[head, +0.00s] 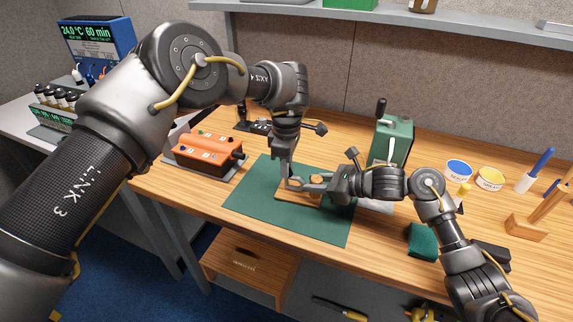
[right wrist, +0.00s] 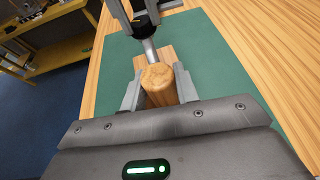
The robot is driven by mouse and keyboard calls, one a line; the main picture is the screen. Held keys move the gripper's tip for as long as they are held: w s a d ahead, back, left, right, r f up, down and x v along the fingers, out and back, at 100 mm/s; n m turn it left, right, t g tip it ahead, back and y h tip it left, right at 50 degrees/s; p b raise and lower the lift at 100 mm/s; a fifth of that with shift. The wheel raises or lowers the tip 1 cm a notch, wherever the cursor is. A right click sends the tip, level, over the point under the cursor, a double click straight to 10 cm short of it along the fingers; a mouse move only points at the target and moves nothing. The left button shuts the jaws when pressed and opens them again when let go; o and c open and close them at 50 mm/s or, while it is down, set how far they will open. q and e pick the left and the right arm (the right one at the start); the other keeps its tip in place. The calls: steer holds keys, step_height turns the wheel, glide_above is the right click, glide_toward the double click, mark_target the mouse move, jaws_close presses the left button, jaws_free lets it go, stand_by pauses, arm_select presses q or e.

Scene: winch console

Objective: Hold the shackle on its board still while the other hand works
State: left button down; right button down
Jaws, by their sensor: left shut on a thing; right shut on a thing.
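A small wooden board (head: 287,194) lies on the green mat (head: 250,207) on the bench. My right gripper (head: 311,183) comes in from the right, low over the board. In the right wrist view its fingers are shut on a wooden block with a rounded end (right wrist: 160,84). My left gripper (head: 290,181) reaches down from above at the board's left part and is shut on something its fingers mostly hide. A silver metal piece (right wrist: 150,52) shows beyond the block in the right wrist view, below the left gripper; I cannot tell whether it is the shackle.
An orange-topped box (head: 208,150) stands left of the mat. A green crank-handled machine (head: 391,142) stands behind, right of the grippers. The mat's front is clear.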

arm_select(q)
steer(key=shift+m, duration=0.3)
steer(key=m, duration=0.5)
steer(key=shift+m, duration=0.4)
steer(key=m, duration=0.6)
steer(key=c, duration=1.4)
jaws_free()
